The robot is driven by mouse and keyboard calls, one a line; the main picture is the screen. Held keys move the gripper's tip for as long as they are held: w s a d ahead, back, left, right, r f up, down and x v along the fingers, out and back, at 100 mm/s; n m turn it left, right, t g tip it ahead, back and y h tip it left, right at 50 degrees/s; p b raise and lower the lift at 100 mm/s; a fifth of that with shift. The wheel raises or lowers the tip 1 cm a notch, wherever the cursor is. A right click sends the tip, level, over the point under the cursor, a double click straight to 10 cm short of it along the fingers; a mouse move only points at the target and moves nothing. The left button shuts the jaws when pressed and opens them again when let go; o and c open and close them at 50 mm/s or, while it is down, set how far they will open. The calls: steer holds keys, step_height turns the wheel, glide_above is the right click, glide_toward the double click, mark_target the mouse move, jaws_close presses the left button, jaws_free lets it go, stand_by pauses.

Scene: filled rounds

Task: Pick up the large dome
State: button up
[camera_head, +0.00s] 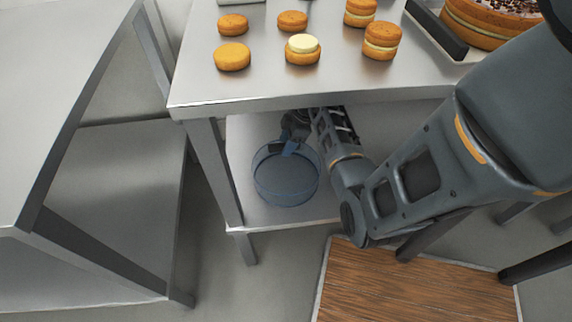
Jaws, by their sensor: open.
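The large dome (285,188) is a clear, bluish, round cover standing on the lower shelf (246,216) of the steel table. My gripper (289,149) reaches in under the tabletop, and its fingers are at the upper back part of the dome. The jaws are open. I cannot tell whether they touch the dome or sit on either side of a knob, as the fingertips are small and dark here. The upper part of the dome is partly covered by the gripper.
The steel tabletop (260,82) overhangs the shelf close above my gripper. On it are several small sponge rounds (232,56), some filled, and a large cake (480,24). A table leg (213,170) stands left of the dome. A wooden board (410,285) lies below.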

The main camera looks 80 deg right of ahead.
steer(key=shift+c, duration=0.2)
jaws_close()
stand_by(0.4)
